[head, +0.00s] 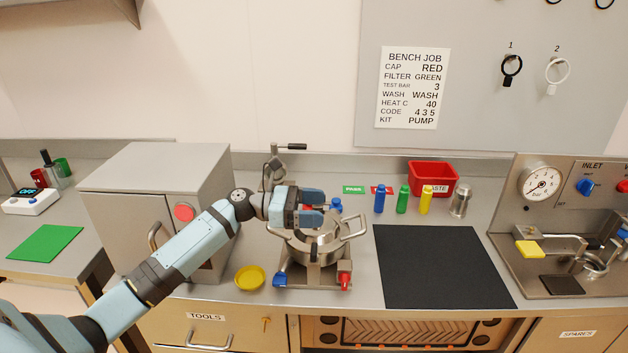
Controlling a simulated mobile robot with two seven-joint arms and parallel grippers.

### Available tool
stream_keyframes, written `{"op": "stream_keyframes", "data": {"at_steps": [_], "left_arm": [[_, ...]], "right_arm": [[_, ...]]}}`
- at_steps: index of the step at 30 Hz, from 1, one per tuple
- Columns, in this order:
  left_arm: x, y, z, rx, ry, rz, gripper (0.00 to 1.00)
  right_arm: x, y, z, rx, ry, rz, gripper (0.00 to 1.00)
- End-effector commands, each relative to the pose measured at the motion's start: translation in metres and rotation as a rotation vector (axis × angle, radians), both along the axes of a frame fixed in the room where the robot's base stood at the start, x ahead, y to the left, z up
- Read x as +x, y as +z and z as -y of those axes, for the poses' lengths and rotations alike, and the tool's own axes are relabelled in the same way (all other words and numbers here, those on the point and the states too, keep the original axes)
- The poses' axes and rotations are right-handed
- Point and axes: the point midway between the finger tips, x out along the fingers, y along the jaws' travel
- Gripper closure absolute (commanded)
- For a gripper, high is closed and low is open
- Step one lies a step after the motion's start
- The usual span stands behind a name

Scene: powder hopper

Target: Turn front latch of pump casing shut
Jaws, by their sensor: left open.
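The pump casing (320,246) is a round steel body with looped side handles on a steel stand near the bench's front edge. A small dark upright piece (314,254) on its front face looks like the front latch; I cannot tell whether it is shut. A blue part (280,280) and a red part (345,281) sit at the stand's front corners. My left gripper (318,208) is open, with blue fingers pointing right, over the casing's back part. It hides some of the casing top; I cannot tell whether it touches anything. My right gripper is out of view.
A grey cabinet (152,167) stands left of the casing, and a yellow dish (250,278) lies front left. A black mat (440,266) is clear at right. Blue, green and yellow bottles (403,199), a steel container (459,201) and a red bin (432,173) stand behind it.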

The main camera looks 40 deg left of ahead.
Motion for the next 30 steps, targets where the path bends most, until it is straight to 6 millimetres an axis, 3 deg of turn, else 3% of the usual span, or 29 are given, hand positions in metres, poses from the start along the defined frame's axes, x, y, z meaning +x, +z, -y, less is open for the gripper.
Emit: {"op": "stream_keyframes", "data": {"at_steps": [3,10,30], "left_arm": [[0.000,0.029,0.000,0.003,-0.001,0.004,0.23],[0.000,0.064,0.000,0.001,-0.001,0.002,0.23],[0.000,0.072,0.000,-0.001,-0.001,-0.001,0.23]], "right_arm": [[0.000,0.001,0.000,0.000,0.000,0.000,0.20],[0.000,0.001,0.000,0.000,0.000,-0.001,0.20],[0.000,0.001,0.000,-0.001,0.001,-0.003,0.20]]}}
